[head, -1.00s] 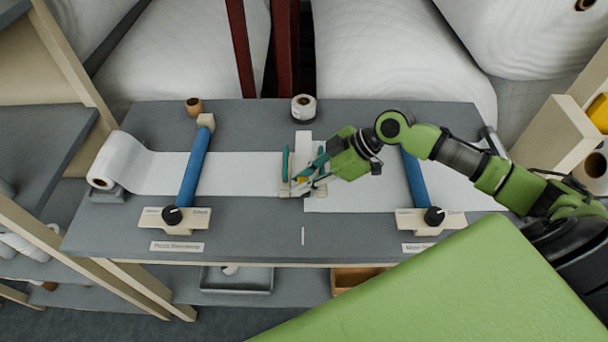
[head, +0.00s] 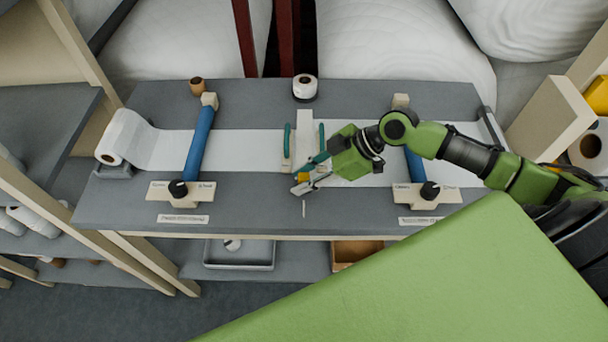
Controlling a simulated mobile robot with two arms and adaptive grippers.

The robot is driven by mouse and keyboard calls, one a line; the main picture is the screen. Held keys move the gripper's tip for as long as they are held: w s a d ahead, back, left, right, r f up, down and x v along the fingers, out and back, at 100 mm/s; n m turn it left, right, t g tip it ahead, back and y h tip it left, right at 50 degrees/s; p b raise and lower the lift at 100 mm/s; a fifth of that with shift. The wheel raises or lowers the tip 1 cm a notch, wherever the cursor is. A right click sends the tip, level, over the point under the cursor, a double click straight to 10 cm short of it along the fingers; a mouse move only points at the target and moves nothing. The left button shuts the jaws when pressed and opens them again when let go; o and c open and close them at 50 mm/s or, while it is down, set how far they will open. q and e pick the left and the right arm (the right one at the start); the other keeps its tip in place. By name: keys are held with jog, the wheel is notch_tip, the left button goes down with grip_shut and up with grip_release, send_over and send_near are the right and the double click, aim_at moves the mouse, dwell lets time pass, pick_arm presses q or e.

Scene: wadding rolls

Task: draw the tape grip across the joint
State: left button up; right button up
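A white web of wadding (head: 245,150) runs across the grey table from the left roll (head: 122,140) toward the right. At the joint in the middle, a pale strip (head: 304,122) lies crosswise between two upright teal pieces (head: 287,140). My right gripper (head: 302,184) is at the front edge of the web, just in front of this strip. A small yellow-orange piece, seemingly the tape grip (head: 303,177), shows between its fingers, which appear shut on it. The fingers partly hide it and the near end of the joint. My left gripper is not in view.
Blue bars (head: 198,145) cross the web left and right of the joint, with black knobs (head: 178,188) on pale labelled plates in front. A small white roll (head: 305,87) stands at the back. The table front is mostly clear.

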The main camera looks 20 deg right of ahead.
dwell(0.3)
jog(key=v, duration=1.2)
dwell(0.6)
